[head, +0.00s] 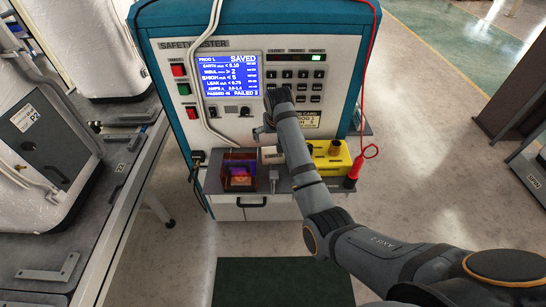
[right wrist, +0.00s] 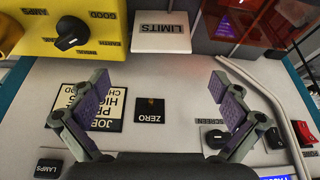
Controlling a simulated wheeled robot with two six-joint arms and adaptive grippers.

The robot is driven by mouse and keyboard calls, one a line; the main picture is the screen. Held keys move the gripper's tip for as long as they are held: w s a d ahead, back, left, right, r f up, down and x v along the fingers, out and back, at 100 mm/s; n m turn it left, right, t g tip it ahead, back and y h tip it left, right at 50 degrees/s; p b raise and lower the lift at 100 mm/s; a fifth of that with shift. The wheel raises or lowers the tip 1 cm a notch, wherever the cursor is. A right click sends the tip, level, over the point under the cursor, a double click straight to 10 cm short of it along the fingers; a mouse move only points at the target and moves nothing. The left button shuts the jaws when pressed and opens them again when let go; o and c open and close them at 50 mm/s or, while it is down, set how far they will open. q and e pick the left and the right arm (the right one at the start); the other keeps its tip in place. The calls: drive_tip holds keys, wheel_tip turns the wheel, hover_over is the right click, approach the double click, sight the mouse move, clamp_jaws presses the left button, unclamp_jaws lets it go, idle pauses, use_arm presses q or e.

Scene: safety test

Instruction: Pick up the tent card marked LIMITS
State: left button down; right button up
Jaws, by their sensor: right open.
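The tent card marked LIMITS (right wrist: 161,33) is white and stands at the top middle of the right wrist view, its lettering upside down there. In the head view the card (head: 270,155) is a small pale shape on the tester's shelf, partly hidden by my right arm. My right gripper (right wrist: 163,108) is open and empty, its two purple-padded fingers spread in front of the tester's panel, with the card beyond the fingertips and apart from them. In the head view my right gripper (head: 266,130) is above the card. My left gripper is not in view.
A dark red translucent box (head: 240,172) stands left of the card on the shelf, and a yellow box (head: 330,160) with knobs stands right of it. A red lead (head: 369,90) hangs at the right. The panel (right wrist: 190,140) carries knobs and switches.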

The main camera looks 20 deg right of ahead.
sight(273, 147)
drive_tip(key=shift+x, duration=4.05)
drive_tip(key=shift+s+a, duration=0.1)
drive_tip(key=shift+a, duration=0.05)
drive_tip(key=c, duration=0.9)
